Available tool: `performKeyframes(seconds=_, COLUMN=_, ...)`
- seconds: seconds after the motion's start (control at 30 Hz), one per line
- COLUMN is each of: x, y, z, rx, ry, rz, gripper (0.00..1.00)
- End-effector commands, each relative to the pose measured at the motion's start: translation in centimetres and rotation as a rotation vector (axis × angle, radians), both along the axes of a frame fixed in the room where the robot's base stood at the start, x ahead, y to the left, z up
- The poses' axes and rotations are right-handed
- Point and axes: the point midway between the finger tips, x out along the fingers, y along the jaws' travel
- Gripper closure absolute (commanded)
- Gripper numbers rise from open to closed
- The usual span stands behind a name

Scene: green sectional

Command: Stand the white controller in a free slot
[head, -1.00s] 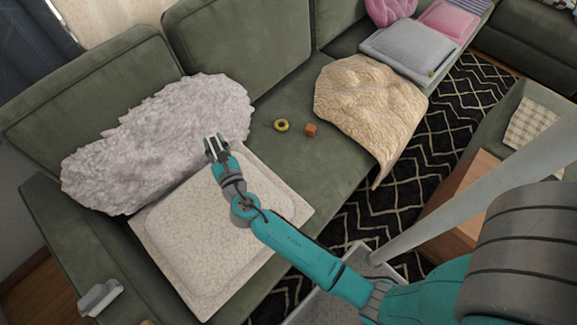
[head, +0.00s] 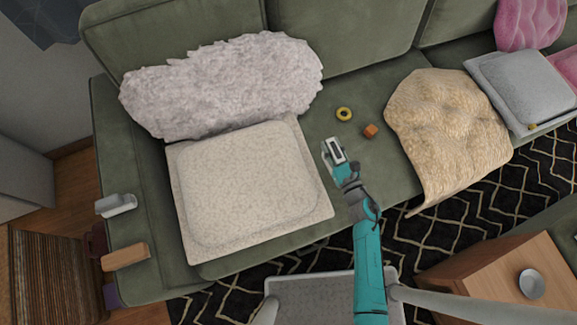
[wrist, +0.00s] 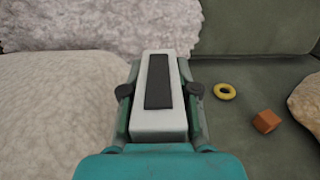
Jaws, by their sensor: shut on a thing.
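My gripper (head: 334,153) is shut on the white controller (wrist: 160,118), a long white block with a dark strip along its top. In the wrist view the fingers grip its two long sides, and the controller points away from me. In the head view it is held over the green sofa seat, just right of the beige cushion. A small pale grey object (head: 116,205) sits on the sofa's left armrest; I cannot tell whether it has slots. No slot shows clearly in either view.
A yellow ring (head: 344,114) and an orange cube (head: 370,131) lie on the seat near my gripper. The beige cushion (head: 245,190) and a fluffy pillow (head: 220,85) are left. A tan throw (head: 450,130) lies right. A wooden block (head: 125,257) is by the left armrest.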

Motion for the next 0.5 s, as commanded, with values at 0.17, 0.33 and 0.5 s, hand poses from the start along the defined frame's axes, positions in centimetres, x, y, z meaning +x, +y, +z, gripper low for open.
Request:
performKeyframes(seconds=0.17, x=-0.1, y=-0.1, z=-1.4, rx=0.002, ry=-0.003, rz=-0.001, gripper=1.00)
performKeyframes(seconds=0.33, x=-0.1, y=0.0, z=-2.6, rx=0.002, ry=-0.003, rz=0.000, gripper=1.00)
performKeyframes(seconds=0.5, x=-0.1, y=-0.1, z=-5.5, rx=0.003, ry=-0.001, rz=-0.001, gripper=1.00)
